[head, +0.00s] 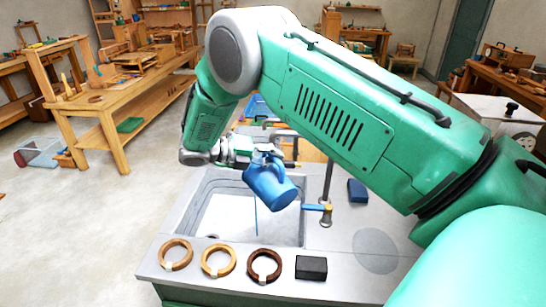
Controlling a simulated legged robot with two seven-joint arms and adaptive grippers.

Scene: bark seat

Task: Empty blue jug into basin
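The blue jug (272,184) hangs tilted in the air above the basin (212,213), a grey sink sunk in the counter. My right gripper (260,158) is at the upper part of the jug and holds it; its fingertips are small and partly hidden, but the jug is clear of the counter. A thin blue line runs down from below the jug into the basin, like a stream of liquid. The jug's inside is hidden. My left gripper is not in view.
A tap with a blue lever (316,207) stands at the basin's right edge, close to the jug. Three rings, the middle one (218,261) light wood, and a black block (311,267) lie along the front. A dark blue block (357,190) lies right of the tap.

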